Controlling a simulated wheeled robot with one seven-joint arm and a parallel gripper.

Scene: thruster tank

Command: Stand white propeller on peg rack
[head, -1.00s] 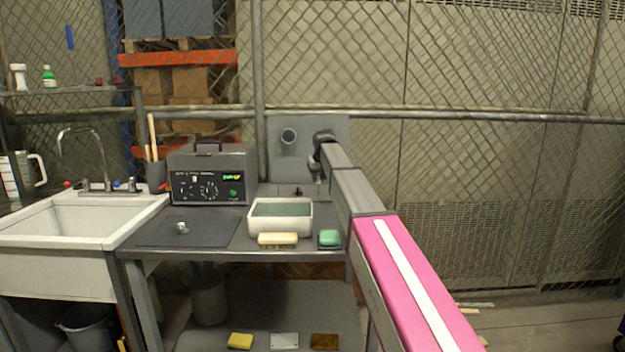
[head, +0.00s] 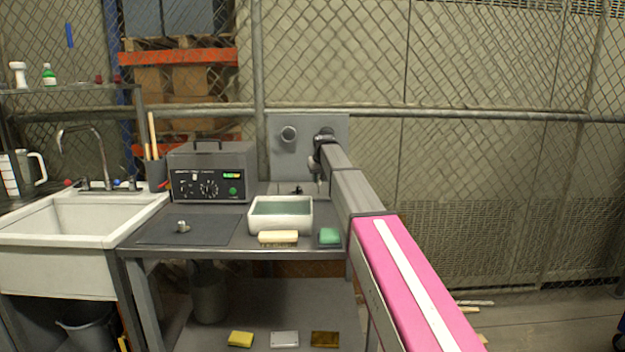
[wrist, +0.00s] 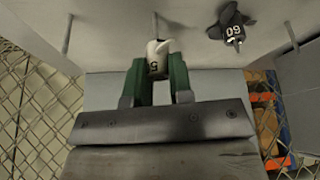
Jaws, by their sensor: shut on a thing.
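In the wrist view, my gripper (wrist: 157,80) is shut on a white propeller (wrist: 157,52) marked with a dark numeral. Its green fingers stand on both sides of the hub. Thin upright pegs of the grey rack (wrist: 110,25) show at the left (wrist: 68,35) and right (wrist: 291,35), and one shows just past the propeller. A black propeller (wrist: 232,22) marked 60 sits on the rack to the right. Whether the white propeller touches a peg cannot be told. In the head view, the black propeller (head: 298,189) is small behind the tank, and my gripper (head: 320,184) is beside it.
A grey control box (head: 210,172) is left. A small metal part (head: 183,226) lies on the dark mat (head: 215,232). Wire fence stands behind.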

